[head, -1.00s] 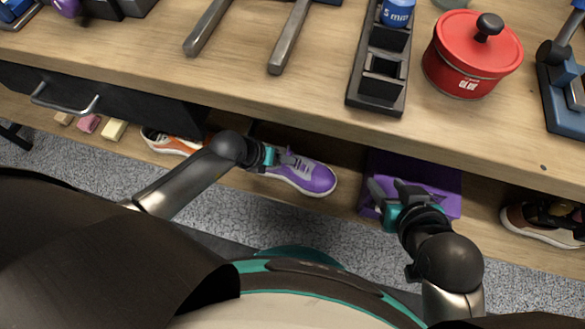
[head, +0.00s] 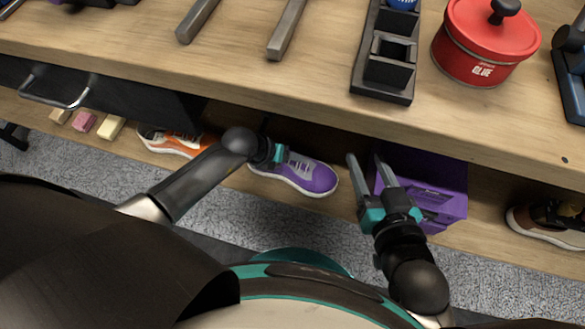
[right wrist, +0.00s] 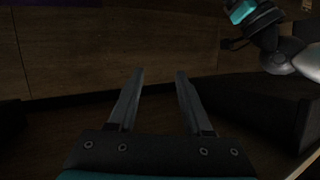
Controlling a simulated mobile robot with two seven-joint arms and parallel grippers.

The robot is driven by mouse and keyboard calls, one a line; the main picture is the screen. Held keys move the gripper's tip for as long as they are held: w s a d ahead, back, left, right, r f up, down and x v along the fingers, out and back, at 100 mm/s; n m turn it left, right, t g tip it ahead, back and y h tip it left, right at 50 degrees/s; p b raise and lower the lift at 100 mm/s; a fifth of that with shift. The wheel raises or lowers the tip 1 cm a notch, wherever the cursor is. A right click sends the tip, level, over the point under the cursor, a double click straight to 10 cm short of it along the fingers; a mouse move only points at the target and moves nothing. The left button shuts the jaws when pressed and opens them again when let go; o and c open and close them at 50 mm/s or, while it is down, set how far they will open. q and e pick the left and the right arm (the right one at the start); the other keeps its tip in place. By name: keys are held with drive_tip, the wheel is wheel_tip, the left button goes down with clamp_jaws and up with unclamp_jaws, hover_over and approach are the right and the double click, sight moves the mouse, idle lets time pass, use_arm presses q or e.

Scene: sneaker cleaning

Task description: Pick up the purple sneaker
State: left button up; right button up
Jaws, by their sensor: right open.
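The purple sneaker (head: 308,174), with a white sole, sits on the low shelf under the table in the head view, its toe to the right. My left gripper (head: 284,154) is over the sneaker's heel and opening; its fingers are too hidden to tell whether they are open or shut. My right gripper (head: 366,160) is open and empty, its fingers pointing into the shelf to the right of the sneaker, apart from it. In the right wrist view its two fingers (right wrist: 157,95) are spread with nothing between them. I cannot make out the sneaker there.
A purple box (head: 440,195) stands on the shelf close right of my right gripper. An orange sneaker (head: 172,139) is to the left, a brown shoe (head: 545,228) far right. The table edge (head: 300,112) overhangs the shelf. A red pot (head: 484,45) stands on the table.

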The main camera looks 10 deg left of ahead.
use_arm(q)
drive_tip(key=shift+w+d+f+b, duration=0.15)
drive_tip(key=shift+w+f+b, duration=0.1)
drive_tip(key=shift+f+b, duration=0.25)
drive_tip(key=shift+w+d+f, duration=0.15)
drive_tip(key=shift+f, duration=0.15)
use_arm(e)
drive_tip(key=shift+s+a+r+m+t+y, duration=0.15)
drive_tip(key=shift+s+a+r+t+y, duration=0.1)
drive_tip(key=shift+a+r+t, duration=0.25)
drive_tip(key=shift+s+a+r+m+t+y, duration=0.2)
drive_tip(key=shift+r+t+y, duration=0.1)
drive_tip(key=shift+t, duration=0.4)
use_arm(q)
drive_tip(key=c, duration=1)
clamp_jaws()
drive_tip(key=shift+a, duration=0.3)
